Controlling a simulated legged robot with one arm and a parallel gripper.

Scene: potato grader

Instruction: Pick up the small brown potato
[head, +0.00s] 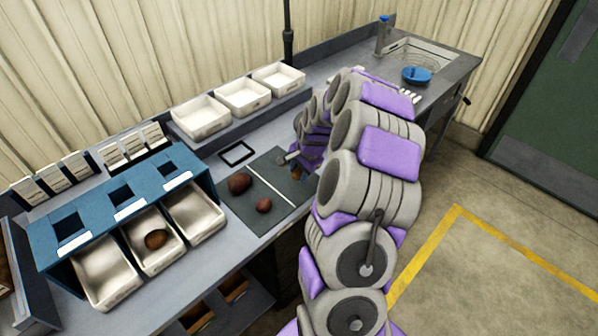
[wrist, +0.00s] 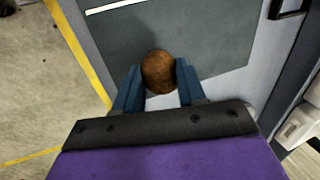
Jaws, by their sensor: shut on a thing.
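The small brown potato (wrist: 158,72) sits between the two blue fingers of my gripper (wrist: 160,88) in the wrist view. My gripper is shut on it, over the dark mat (wrist: 215,50). In the head view a small bit of the brown potato (head: 297,174) shows below my gripper (head: 293,163), at the mat's right side. My arm hides much of that area. I cannot tell whether the potato touches the mat.
Two dark reddish potatoes, a larger one (head: 240,183) and a smaller one (head: 264,205), lie on the mat left of a white line. Another potato (head: 156,239) lies in the middle metal tray (head: 146,262) of the blue sorter (head: 98,222). White bins (head: 201,117) stand behind.

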